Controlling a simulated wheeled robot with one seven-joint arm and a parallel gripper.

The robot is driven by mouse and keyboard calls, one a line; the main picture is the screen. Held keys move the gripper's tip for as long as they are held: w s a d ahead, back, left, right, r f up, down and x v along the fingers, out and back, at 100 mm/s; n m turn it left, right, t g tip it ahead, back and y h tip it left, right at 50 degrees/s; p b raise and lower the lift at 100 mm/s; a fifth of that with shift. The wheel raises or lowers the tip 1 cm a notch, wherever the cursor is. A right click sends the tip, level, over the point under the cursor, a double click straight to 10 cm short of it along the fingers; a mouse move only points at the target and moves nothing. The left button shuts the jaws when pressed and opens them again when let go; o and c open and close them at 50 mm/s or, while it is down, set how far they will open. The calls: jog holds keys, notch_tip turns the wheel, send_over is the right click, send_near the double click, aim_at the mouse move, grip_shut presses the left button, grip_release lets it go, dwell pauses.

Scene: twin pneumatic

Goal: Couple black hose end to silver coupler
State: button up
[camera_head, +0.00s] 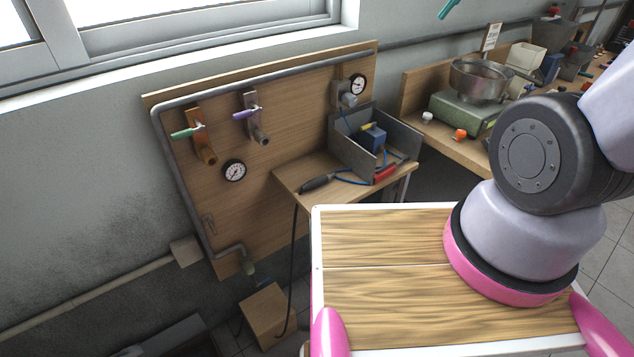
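The black hose end (316,184) lies on the left part of the small wooden shelf (300,168). A black hose (293,255) hangs down past the shelf's left edge. The silver coupler (262,137) is on the wall board, on the outlet below a purple-handled valve (246,113). The hose end and the silver coupler are apart. To the left is a brass coupler (208,156) below a green-handled valve (187,132). My arm (530,155) rises at the right and leaves the picture, and my gripper is not visible.
A red hose end (385,174) with blue hose lies right of the black one, before a grey bin (402,134). A gauge (234,170) and pipe are on the board (300,98). A bench with a metal pot (480,80) stands right. A teal piece (448,9) at the top is unclear.

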jog(key=w+a+f+m+g, duration=0.2)
jog(key=w+a+f+g, duration=0.1)
jog(key=w+a+f, duration=0.4)
jog(key=m+g+h, duration=0.2)
jog(key=m+h, duration=0.2)
send_over(317, 179)
jog(key=f, duration=3.3)
jog(key=shift+d+f, duration=0.1)
jog(key=shift+d, duration=0.15)
jog(key=shift+w+a+f, duration=0.1)
jog(key=shift+f, duration=1.45)
jog(key=shift+a+f, duration=0.1)
jog(key=shift+f, duration=1.4)
grip_shut()
